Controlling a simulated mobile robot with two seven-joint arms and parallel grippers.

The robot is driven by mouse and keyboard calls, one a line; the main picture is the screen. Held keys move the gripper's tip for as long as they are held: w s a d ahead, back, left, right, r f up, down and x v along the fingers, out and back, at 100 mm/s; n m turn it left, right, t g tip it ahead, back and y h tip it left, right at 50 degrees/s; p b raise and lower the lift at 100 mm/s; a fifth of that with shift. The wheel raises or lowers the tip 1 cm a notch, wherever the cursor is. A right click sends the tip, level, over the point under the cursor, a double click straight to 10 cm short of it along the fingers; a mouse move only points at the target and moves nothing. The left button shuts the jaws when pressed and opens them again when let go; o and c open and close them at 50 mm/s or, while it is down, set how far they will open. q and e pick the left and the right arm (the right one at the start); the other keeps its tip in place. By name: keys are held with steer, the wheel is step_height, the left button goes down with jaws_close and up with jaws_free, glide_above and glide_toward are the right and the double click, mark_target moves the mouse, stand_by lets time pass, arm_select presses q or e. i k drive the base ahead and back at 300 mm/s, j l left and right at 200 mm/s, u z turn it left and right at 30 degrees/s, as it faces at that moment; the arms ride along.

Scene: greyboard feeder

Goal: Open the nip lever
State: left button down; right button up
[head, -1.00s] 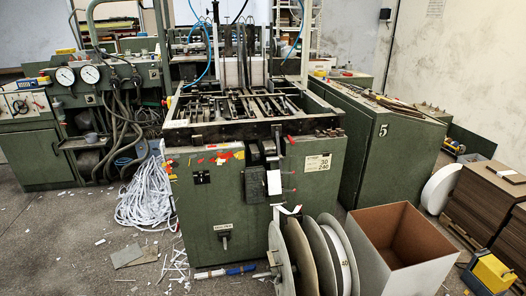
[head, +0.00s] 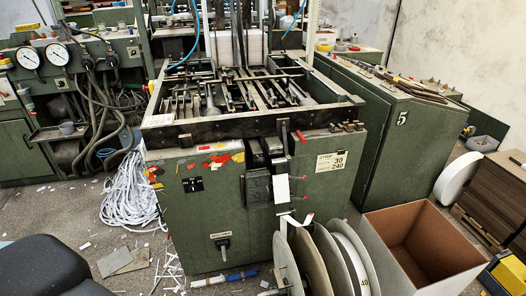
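The green feeder machine (head: 220,215) stands in the middle of the head view. On its front is a dark nip assembly (head: 257,187) with a white strip (head: 282,188) hanging beside it. A small red-tipped lever (head: 300,137) sticks up at its upper right, and another thin red-tipped rod shows lower down. I cannot tell for certain which part is the nip lever or whether it is open. Neither of my grippers is in view.
Large reels (head: 318,262) and an open cardboard box (head: 425,250) stand before the machine at the right. White strip scrap (head: 130,190) is heaped at its left. A dark rounded shape fills the lower left corner; I cannot tell what it is.

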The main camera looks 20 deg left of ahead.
mark_target(261, 159)
steer(key=i+j+z, duration=0.2)
steer(key=j, duration=0.25)
steer(key=i+j+z, duration=0.15)
steer(key=i+j, duration=0.25)
